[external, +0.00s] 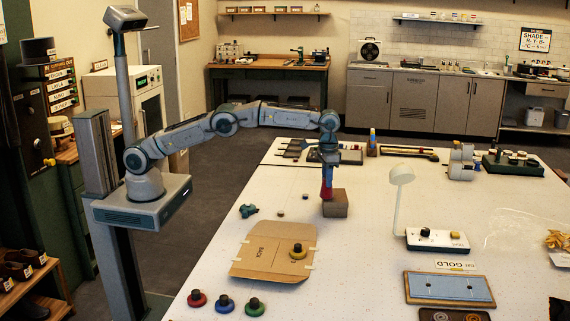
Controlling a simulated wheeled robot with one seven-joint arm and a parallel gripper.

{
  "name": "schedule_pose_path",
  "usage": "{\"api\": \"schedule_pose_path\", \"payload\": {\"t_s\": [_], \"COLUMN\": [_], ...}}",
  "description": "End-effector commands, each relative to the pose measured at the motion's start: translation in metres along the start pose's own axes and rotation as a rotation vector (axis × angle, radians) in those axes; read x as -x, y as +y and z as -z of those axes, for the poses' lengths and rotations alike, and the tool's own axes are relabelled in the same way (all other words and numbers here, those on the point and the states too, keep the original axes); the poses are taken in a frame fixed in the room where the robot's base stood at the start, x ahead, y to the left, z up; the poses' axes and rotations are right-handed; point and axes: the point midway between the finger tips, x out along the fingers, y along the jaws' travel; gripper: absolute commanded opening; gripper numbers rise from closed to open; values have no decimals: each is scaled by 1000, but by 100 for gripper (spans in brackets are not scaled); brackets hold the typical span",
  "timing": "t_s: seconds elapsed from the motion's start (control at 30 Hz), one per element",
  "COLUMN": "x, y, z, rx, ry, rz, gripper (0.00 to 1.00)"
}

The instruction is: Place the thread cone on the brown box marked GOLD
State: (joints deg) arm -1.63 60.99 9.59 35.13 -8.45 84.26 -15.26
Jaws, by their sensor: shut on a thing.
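My gripper (327,172) points down over the middle of the white table and is shut on a narrow red thing, which looks like the thread cone (327,190). Its upper part is hidden by the gripper. Its lower end overlaps a small brown block or box (341,210) in the picture; I cannot tell whether they touch. No marking is readable on that box. A card reading GOLD (456,265) stands at the right, behind a blue panel with a brown frame (408,285).
A white lamp (401,175) rises right of my gripper. A cardboard piece marked BACK (258,250) lies front left with a yellow-based knob (298,251) on it. Red (197,298), blue (224,304) and green (255,306) knobs line the front. Bare tabletop lies between cardboard and lamp.

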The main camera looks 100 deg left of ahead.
Motion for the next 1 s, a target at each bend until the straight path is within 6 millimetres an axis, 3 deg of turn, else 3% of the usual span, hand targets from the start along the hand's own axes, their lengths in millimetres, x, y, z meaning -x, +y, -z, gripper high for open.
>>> {"api": "schedule_pose_path", "payload": {"t_s": [0.2,0.23,0.3,0.67,1.0], "x": [-3,-3,-3,3,51], "y": [0,0,0,0,-1], "z": [0,0,0,0,1], "rx": [0,0,0,0,0], "ry": [-1,0,0,1,3], "rz": [0,0,0,0,0], "gripper": [9,38,54,54,54]}}
